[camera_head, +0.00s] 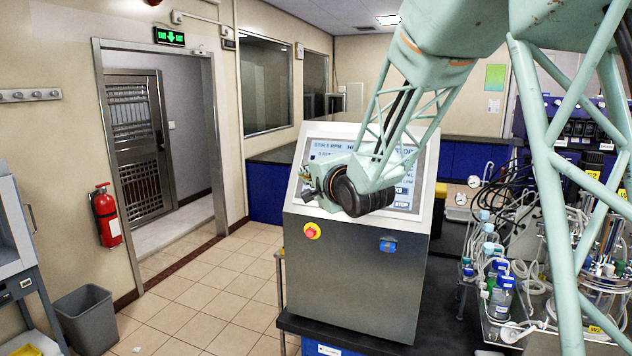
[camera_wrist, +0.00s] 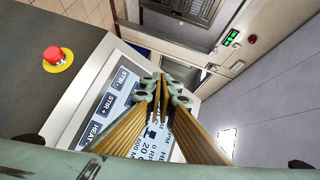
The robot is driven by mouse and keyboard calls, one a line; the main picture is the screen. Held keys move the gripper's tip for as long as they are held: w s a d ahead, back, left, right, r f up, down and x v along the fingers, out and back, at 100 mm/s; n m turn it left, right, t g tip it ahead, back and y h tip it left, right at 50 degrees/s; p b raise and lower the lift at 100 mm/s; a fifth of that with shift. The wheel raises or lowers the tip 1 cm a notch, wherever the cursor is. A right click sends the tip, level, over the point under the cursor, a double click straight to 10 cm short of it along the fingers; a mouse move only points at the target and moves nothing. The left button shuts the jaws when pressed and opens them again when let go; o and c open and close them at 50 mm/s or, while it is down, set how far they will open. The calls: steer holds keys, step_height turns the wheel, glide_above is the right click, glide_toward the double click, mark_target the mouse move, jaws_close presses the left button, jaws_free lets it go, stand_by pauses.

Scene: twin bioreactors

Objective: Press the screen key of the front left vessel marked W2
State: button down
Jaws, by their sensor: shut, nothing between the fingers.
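The control cabinet's touchscreen (camera_head: 340,143) is lit, tilted, and partly hidden by my arm. In the wrist view the screen (camera_wrist: 111,98) appears turned, with a STIR - key (camera_wrist: 121,78), a STIR + key (camera_wrist: 108,103) and a partly hidden HEAT key (camera_wrist: 96,129). My gripper (camera_head: 307,190) is in front of the screen's left side. In the wrist view my gripper (camera_wrist: 163,88) has its fingers together and empty, overlapping the screen near the STIR keys. I cannot tell whether the tips touch it. A yellow W2 tag (camera_head: 511,331) is by the glass vessel (camera_head: 600,290) at right, partly behind my arm.
A red emergency stop button (camera_head: 312,231) is on the cabinet front (camera_head: 350,275); it also shows in the wrist view (camera_wrist: 54,57). A blue switch (camera_head: 388,245) is right of it. Bottles and tubing (camera_head: 497,280) crowd the right bench. Floor at left is mostly clear.

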steer(key=shift+w+d+f, duration=0.25)
steer(key=shift+w+f, duration=0.25)
steer(key=shift+w, duration=0.3)
steer(key=shift+w+d+f, duration=0.3)
steer(key=shift+w+f, duration=0.15)
steer(key=shift+w, duration=0.3)
steer(key=shift+w+d+f, duration=0.25)
steer(key=shift+w+f, duration=0.25)
steer(key=shift+w, duration=0.3)
steer(key=shift+w+f, duration=0.1)
steer(key=shift+w+d+f+b, duration=0.15)
steer(key=shift+w+b, duration=0.1)
steer(key=shift+b, duration=0.1)
steer(key=shift+w+d+f, duration=0.1)
steer(key=shift+w+f, duration=0.1)
steer(key=shift+w, duration=0.1)
stand_by(1.1)
steer(key=shift+s+r, duration=0.15)
steer(key=shift+s+a+r+b, duration=0.25)
steer(key=shift+s+r+b, duration=0.05)
steer(key=shift+s, duration=0.2)
steer(key=shift+s, duration=0.1)
stand_by(0.6)
